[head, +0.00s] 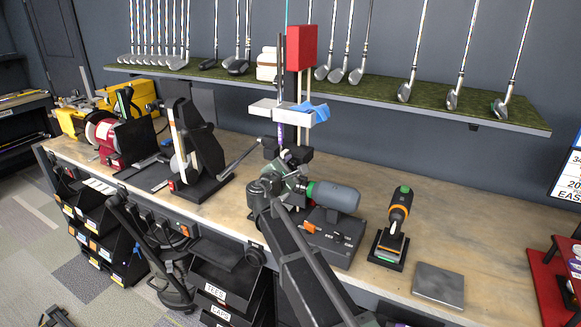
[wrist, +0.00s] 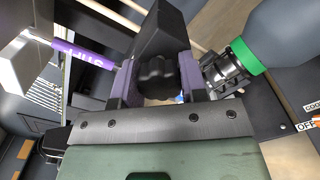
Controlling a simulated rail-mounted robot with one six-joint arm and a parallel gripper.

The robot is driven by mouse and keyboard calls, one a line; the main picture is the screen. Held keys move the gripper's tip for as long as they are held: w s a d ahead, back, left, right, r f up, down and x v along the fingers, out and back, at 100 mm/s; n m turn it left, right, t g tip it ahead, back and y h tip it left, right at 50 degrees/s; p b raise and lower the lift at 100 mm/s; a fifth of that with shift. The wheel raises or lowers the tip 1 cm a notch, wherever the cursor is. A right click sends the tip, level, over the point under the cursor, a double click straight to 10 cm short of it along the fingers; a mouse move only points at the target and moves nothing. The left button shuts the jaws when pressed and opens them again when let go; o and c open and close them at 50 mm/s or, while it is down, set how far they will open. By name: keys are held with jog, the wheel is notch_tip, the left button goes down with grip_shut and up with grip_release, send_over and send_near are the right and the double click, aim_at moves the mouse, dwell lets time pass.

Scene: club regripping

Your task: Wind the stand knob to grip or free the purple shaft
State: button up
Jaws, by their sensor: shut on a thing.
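The black lobed stand knob (wrist: 157,78) sits between the two fingers of my gripper (wrist: 158,84) in the wrist view. My gripper is shut on it, with a finger on either side. Behind the knob is the dark block of the stand (wrist: 158,32). The purple shaft (wrist: 88,54), with white lettering, runs in from the left in the wrist view. Its meeting with the stand is partly hidden. In the head view the purple shaft (head: 280,134) stands upright below a white tray, and my gripper (head: 291,181) is at the stand, hiding the knob.
A grey cylindrical tool with a green collar (head: 336,196) lies close right of my gripper; the green collar (wrist: 249,56) is near the right finger. A white tray with a blue cloth (head: 308,112) is above. A black upright machine (head: 197,148) stands left.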

jog(key=o, duration=0.9)
jog(key=shift+s, duration=0.15)
jog(key=v, duration=1)
jog(key=shift+s+a, duration=0.15)
jog(key=shift+s, duration=0.15)
jog(key=s+d+f+m+g+y, duration=0.3)
jog(key=s+d+f+m+g, duration=1.1)
jog(key=s+d+f+m, duration=0.25)
jog(key=s+d+m+y, duration=0.1)
jog(key=s+d, duration=0.1)
jog(key=d, duration=0.1)
jog(key=s+d+m+g+y, duration=0.1)
jog(key=s+d+m+y, duration=0.1)
jog(key=s+d, duration=0.1)
jog(key=s+d+m+g+y, duration=0.1)
jog(key=s+d+m, duration=0.1)
jog(key=d, duration=0.3)
jog(key=shift+s+f+m, duration=0.25)
jog(key=shift+s+f, duration=0.1)
jog(key=shift+s, duration=0.15)
